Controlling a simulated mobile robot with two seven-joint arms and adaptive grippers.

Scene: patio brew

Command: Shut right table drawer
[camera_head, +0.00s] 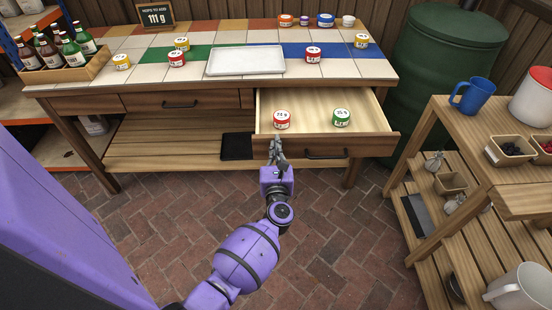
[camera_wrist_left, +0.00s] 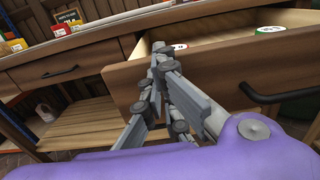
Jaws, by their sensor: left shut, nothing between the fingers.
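The right table drawer (camera_head: 370,145) is pulled out toward me under the tiled table. A red jar (camera_head: 281,119) and a green jar (camera_head: 341,117) stand inside it. Its dark bar handle (camera_head: 327,154) is on the front panel; it also shows in the left wrist view (camera_wrist_left: 275,97). My left gripper (camera_head: 277,142) is shut and empty. It is at the left part of the drawer front, left of the handle, with its tips near the panel's top edge. I cannot tell whether it touches the panel. My right gripper is not in view.
The left drawer (camera_head: 165,103) looks closed. Jars, a white tray (camera_head: 245,60) and a bottle crate (camera_head: 66,73) stand on the table. A wooden shelf cart (camera_head: 462,127) stands at the right, with a green barrel (camera_head: 438,75) behind. The brick floor before the drawer is clear.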

